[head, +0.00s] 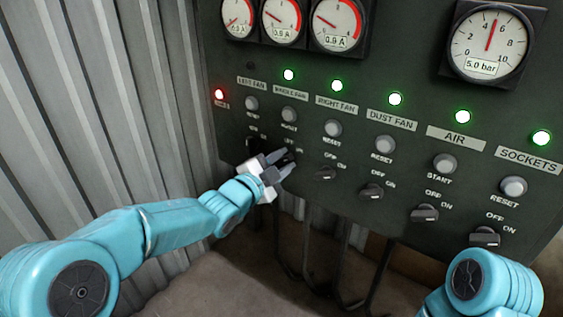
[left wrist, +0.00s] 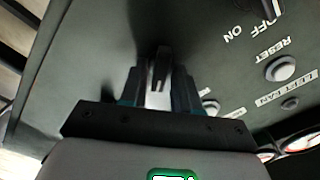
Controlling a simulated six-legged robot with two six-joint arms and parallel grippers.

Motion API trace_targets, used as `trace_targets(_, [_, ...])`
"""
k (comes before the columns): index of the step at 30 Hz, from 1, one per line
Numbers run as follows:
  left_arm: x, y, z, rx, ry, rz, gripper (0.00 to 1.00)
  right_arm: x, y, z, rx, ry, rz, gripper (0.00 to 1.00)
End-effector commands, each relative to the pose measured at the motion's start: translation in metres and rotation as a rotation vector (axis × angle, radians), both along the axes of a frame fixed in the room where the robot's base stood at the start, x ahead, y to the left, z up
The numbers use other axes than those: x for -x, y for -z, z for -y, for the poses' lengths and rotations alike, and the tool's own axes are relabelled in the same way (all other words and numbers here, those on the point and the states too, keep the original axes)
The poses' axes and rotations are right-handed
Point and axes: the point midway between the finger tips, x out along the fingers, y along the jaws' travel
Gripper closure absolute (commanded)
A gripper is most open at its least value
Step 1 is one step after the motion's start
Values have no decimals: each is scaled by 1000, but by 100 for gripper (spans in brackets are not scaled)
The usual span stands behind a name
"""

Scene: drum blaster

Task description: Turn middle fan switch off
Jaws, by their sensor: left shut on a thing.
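My left gripper (head: 284,160) is at the bottom of this column, below the reset button. In the left wrist view its fingers (left wrist: 160,88) are shut on a dark switch knob (left wrist: 162,62), the middle fan switch. The fingers largely hide the knob in the head view, so its exact angle is hard to tell. My right gripper is not in view; only part of my right arm shows at the lower right.
Beside it are the right fan switch (head: 326,174), dust fan switch (head: 371,190), air switch (head: 425,213) and sockets switch (head: 484,236). The left fan lamp (head: 250,66) is dark. A red lamp (head: 219,93) glows at left. Cables (head: 343,240) hang below; a corrugated wall (head: 110,110) stands left.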

Motion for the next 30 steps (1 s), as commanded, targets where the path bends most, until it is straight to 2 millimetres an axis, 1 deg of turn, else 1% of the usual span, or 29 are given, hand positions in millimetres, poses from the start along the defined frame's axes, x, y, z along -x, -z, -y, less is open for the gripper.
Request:
trace_targets(21, [-2, -2, -2, 515, -2, -378, 99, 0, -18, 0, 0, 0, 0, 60])
trace_targets(30, [-2, -2, -3, 678, -2, -495, 99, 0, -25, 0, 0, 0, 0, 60])
